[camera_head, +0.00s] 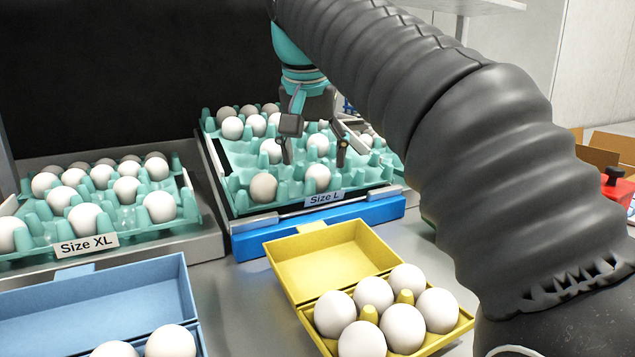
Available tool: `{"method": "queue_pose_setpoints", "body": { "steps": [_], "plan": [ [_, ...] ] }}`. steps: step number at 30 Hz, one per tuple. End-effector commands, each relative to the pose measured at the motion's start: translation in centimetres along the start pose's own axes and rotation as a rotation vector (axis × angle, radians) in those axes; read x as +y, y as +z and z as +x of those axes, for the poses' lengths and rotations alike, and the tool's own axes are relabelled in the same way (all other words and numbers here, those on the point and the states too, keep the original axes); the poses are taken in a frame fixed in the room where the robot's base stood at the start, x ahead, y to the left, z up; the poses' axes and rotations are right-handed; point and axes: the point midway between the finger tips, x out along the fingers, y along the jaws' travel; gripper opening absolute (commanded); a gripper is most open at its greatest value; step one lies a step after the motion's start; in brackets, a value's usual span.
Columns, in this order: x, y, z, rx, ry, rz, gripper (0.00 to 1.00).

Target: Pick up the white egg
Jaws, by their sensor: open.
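My gripper (314,152) is open and points down over the teal Size L tray (242,171). Its two dark fingers are apart, with a white egg (318,143) showing between them. I cannot tell whether the fingers touch it. Another white egg (270,151) sits just left of the left finger, partly hidden by it. In the front row are a white egg (317,178) and a slightly darker egg (263,187). More eggs stand in the back rows, some hidden by my gripper. Which white egg is meant is not clear from the picture.
The teal Size XL tray (38,225) with several eggs stands at left. An open yellow carton (330,262) with several white eggs is in front. An open blue carton (95,305) with white eggs is at lower left. My arm covers the right side.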

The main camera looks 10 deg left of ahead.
Motion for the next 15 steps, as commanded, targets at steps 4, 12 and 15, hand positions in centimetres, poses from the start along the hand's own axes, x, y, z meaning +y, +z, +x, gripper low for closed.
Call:
{"method": "queue_pose_setpoints", "body": {
  "steps": [4,12,15],
  "plan": [
    [0.4,-0.1,2.5,-0.002,0.001,0.0,0.74],
    [0.3,-0.1,4.1,-0.001,0.0,0.0,0.74],
    [0.3,-0.2,4.1,0.0,-0.001,0.0,0.74]
  ]
}}
